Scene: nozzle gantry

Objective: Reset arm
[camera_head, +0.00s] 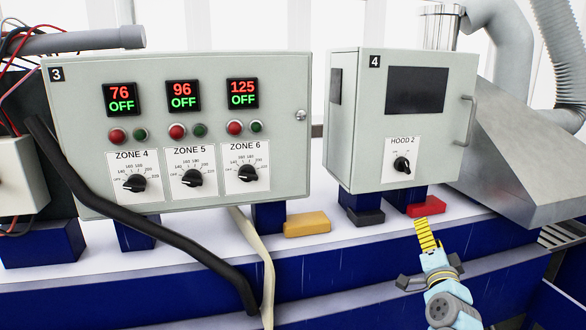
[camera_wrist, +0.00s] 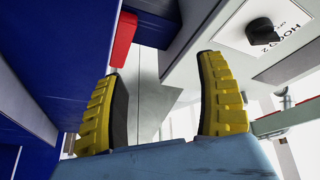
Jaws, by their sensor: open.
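My gripper (camera_head: 427,237) is at the lower right of the head view, in front of the blue bench edge and below the HOOD 2 box. In the wrist view its two yellow ribbed fingers (camera_wrist: 165,100) stand wide apart with nothing between them. The grey HOOD 2 box (camera_head: 350,110) has one black knob (camera_head: 402,165), which also shows at the upper right of the wrist view (camera_wrist: 262,32). A red block (camera_head: 427,206) lies under the box, just beyond the fingertips. It also shows in the wrist view (camera_wrist: 123,40), above the left finger.
A larger control box (camera_head: 285,75) with ZONE 4, 5 and 6 knobs stands left. A yellow block (camera_head: 307,224) and a black block (camera_head: 366,217) lie on the bench ledge. A black cable (camera_head: 150,228) and a pale cable (camera_head: 255,245) hang over the front. A metal hood (camera_head: 510,165) slopes at right.

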